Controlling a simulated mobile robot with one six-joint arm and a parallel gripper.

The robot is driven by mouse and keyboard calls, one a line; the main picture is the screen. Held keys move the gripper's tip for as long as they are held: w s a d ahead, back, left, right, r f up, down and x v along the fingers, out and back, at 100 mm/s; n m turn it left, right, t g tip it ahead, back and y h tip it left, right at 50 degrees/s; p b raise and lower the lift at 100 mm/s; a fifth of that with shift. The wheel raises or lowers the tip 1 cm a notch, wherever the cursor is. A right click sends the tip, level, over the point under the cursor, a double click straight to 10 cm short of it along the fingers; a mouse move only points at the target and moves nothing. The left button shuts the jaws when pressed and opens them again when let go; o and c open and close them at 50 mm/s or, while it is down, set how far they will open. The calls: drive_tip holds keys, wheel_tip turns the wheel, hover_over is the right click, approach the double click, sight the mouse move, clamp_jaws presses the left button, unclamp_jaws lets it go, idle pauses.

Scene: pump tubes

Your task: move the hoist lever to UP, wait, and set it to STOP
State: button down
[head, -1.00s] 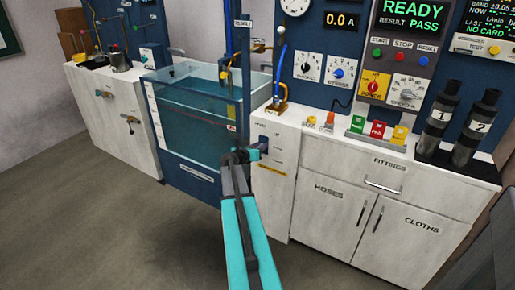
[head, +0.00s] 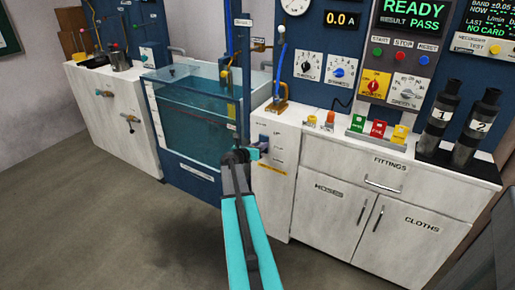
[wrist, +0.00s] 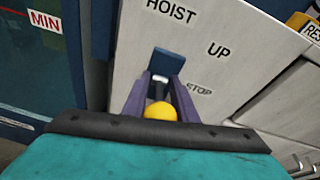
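The hoist lever (wrist: 160,111) has a yellow knob and a dark stem on a blue mount (wrist: 166,62). It stands on the white panel marked HOIST, UP and STOP, left of the UP (wrist: 218,50) and STOP (wrist: 199,89) labels. My gripper (wrist: 160,98) has its two purple fingers close on either side of the knob, seemingly touching it. Which label the lever points at, I cannot tell. In the head view my gripper (head: 257,148) is at the white cabinet's front, by the blue lever mount (head: 264,140), and the knob is hidden.
A water-filled glass tank (head: 185,110) stands left of the panel. A white cabinet (head: 335,205) with drawer and doors is at right, with black bottles (head: 437,125) and coloured buttons (head: 378,130) on top. The grey floor (head: 90,220) in front is clear.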

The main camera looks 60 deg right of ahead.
drive_tip(key=c, duration=1.5)
unclamp_jaws()
drive_tip(key=shift+s, duration=0.2)
drive_tip(key=shift+w+a, duration=0.1)
drive_tip(key=shift+v, duration=6.85)
